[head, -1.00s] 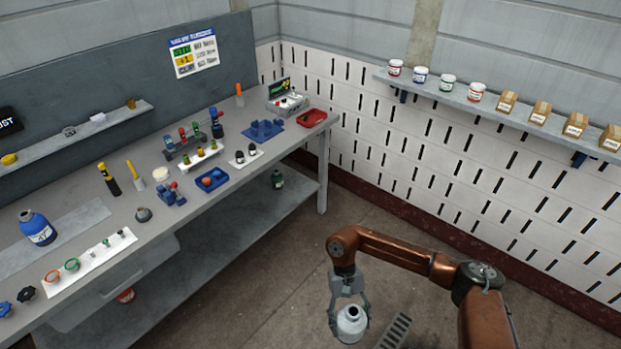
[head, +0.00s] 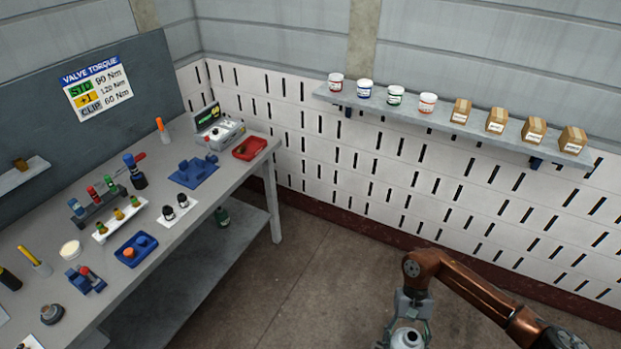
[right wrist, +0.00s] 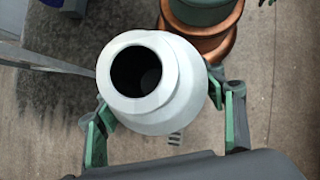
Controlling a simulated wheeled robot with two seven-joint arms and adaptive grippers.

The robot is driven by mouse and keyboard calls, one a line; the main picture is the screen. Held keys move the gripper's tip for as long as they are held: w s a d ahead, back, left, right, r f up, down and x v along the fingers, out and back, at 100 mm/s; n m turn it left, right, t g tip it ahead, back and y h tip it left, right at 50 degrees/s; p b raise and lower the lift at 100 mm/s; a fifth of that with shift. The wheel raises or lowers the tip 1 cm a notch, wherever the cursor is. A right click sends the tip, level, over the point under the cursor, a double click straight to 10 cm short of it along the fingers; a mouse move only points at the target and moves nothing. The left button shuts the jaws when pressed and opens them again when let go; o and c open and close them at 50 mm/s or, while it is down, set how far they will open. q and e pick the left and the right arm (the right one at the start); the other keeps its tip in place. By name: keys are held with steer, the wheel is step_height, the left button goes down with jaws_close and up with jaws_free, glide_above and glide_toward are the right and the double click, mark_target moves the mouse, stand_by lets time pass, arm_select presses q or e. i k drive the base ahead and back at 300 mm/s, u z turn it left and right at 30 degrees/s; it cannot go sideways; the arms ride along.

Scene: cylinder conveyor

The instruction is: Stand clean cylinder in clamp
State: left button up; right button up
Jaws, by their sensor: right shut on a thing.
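A pale grey cylinder with a narrower open neck (head: 408,338) hangs upright in my right gripper (head: 405,322), at the lower edge of the head view. In the right wrist view, the cylinder (right wrist: 150,85) shows its dark round mouth, with the green-padded fingers of my right gripper (right wrist: 166,128) closed on either side of its body. A blue fixture (head: 193,172) and a smaller blue vise-like device (head: 85,279) stand on the workbench; I cannot tell which is the clamp. Both are far from the cylinder. My left gripper is not in view.
The grey workbench (head: 232,183) runs along the left, with a red tray (head: 249,148), a control box (head: 220,132), a valve rack (head: 103,203) and a blue tray (head: 135,250). A wall shelf (head: 440,115) holds tins and boxes. The floor (head: 300,270) between bench and gripper is clear.

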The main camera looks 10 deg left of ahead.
mark_target(193, 173)
steer(key=u, duration=0.1)
steer(key=i, duration=0.95)
steer(key=u, duration=1.2)
steer(key=i, duration=0.6)
steer(key=u, duration=0.65)
